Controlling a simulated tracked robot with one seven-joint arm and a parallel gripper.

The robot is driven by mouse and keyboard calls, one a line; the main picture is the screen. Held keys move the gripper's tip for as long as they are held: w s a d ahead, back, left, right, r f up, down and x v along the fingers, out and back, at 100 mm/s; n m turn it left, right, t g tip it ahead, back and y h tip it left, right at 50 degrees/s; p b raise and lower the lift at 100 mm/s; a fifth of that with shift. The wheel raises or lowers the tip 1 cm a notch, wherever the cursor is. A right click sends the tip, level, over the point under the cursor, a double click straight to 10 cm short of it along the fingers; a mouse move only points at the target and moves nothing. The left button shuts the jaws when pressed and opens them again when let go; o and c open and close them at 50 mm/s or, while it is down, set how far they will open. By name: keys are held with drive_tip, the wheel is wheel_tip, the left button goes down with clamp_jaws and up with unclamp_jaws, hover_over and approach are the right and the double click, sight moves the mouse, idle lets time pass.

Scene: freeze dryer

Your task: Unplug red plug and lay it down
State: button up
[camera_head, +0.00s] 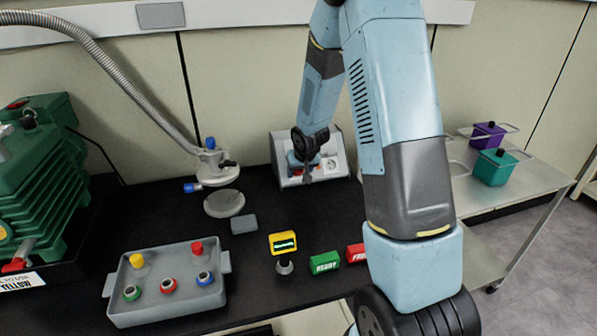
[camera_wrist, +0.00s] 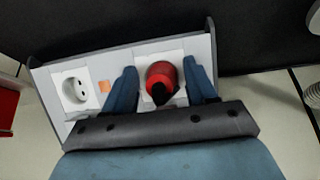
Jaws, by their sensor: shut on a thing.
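The red plug (camera_wrist: 160,76), with a dark cord end, sits between the fingers of my gripper (camera_wrist: 162,82) in the wrist view. My gripper is shut on it. The plug is over the right-hand socket position of the white socket box (camera_wrist: 112,66); I cannot tell whether it is still seated. The other socket (camera_wrist: 78,89) is empty, with a small orange square beside it. In the head view my gripper (camera_head: 305,170) is at the front of the socket box (camera_head: 338,150) at the back of the bench, and the plug is mostly hidden there.
On the black bench (camera_head: 260,205) stand a grey tray with coloured knobs (camera_head: 165,300), a yellow display (camera_head: 283,243), green (camera_head: 324,262) and red (camera_head: 355,253) blocks, a grey block (camera_head: 243,224) and a round disc (camera_head: 224,203). A hose fitting (camera_head: 212,165) stands left of the box.

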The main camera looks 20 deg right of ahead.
clamp_jaws()
drive_tip(key=shift+s+r, duration=0.75)
drive_tip(key=shift+s, duration=0.25)
drive_tip(key=shift+s+r, duration=0.7)
drive_tip(key=shift+s, duration=0.25)
